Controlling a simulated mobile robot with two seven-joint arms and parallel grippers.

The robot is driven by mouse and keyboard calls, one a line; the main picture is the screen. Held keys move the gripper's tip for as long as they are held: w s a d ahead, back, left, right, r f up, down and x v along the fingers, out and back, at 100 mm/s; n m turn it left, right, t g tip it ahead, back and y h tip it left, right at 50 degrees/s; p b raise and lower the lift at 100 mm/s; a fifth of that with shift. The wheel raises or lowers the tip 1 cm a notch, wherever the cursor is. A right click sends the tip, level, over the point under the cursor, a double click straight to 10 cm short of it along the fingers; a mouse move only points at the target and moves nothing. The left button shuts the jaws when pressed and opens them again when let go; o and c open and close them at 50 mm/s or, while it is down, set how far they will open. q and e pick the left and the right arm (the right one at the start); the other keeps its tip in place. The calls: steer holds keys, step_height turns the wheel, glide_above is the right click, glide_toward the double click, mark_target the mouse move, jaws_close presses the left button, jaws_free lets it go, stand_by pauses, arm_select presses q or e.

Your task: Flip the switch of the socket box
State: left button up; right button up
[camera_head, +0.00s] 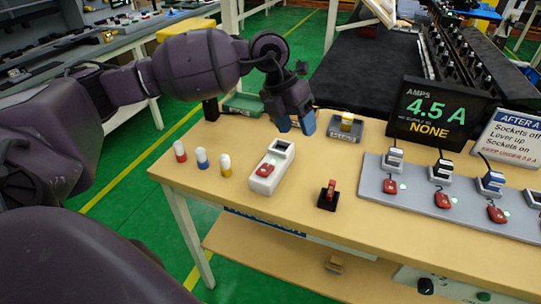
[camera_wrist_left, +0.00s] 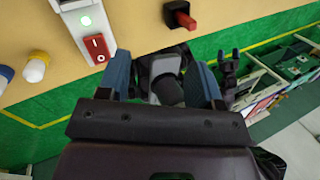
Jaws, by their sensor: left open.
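The socket box is a white box (camera_head: 271,166) with a red rocker switch (camera_head: 265,170) at its near end and a dark-framed socket at its far end. My left gripper (camera_head: 296,124) has blue fingertips and hangs above the table just beyond the box's far end. It is open and empty, its fingers (camera_wrist_left: 162,80) apart in the wrist view. A dark pronged shape (camera_wrist_left: 230,68) there may be my right gripper; its jaws are unclear.
A red lever on a black base (camera_head: 328,196) stands right of the box. A grey strip (camera_head: 415,190) with plugs and red switches lies right. A sign (camera_head: 437,113) reads 4.5 A, NONE. Bare wood surrounds the box.

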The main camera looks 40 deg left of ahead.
mark_target(270, 164)
arm_select(q)
steer(key=s+a+f+n+g+y, duration=0.1)
steer(key=s+a+n+y, duration=0.1)
steer(key=a+n+y, duration=0.3)
steer(key=f, duration=0.3)
steer(key=f+m, duration=0.1)
steer(key=f, duration=0.3)
steer(key=f+m+b, duration=0.1)
steer(key=f, duration=0.3)
steer(key=shift+w+a+h, duration=0.25)
steer(key=shift+a+h, duration=0.1)
steer(key=shift+h, duration=0.05)
